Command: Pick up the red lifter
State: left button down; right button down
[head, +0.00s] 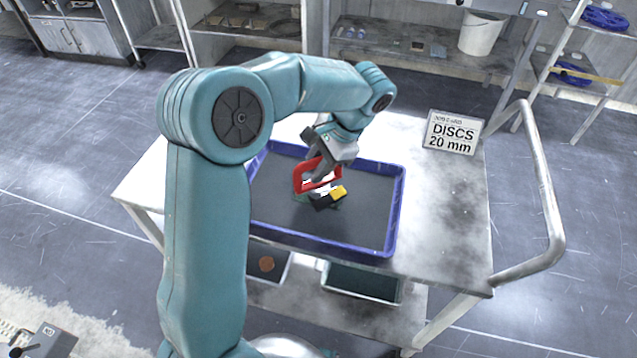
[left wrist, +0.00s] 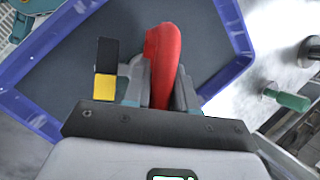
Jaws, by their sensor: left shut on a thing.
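The red lifter (head: 301,180) is a red loop-shaped piece over the blue tray (head: 398,205) on the cart. It also shows in the left wrist view (left wrist: 162,60), upright between the fingers. My left gripper (head: 322,172) is shut on the red lifter. I cannot tell whether the lifter touches the tray floor. A black and yellow block (head: 337,193) lies in the tray close beside the lifter; it also shows in the left wrist view (left wrist: 106,70). My right gripper is not in view.
A sign reading "DISCS 20 mm" (head: 452,132) stands at the cart's back right. The cart top (head: 450,210) is bare right of the tray. A metal handle (head: 545,190) curves off the right end. Shelves with a white bucket (head: 482,33) stand behind. A green-handled item (left wrist: 287,98) lies outside the tray.

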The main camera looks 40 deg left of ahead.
pick_arm(q)
jog(key=shift+r, duration=0.1)
dwell(0.5)
notch_tip(320, 180, up, 19)
jog(key=p, duration=0.4)
jog(key=s+d+m+b, duration=0.1)
jog(key=s+d+m, duration=0.1)
jog(key=s+d+m+t+y+b, duration=0.1)
jog(key=s+m+b, duration=0.1)
jog(key=shift+s+d+r, duration=0.1)
jog(key=shift+d+r, duration=0.05)
jog(key=shift+d, duration=0.2)
jog(key=shift+s+a, duration=0.1)
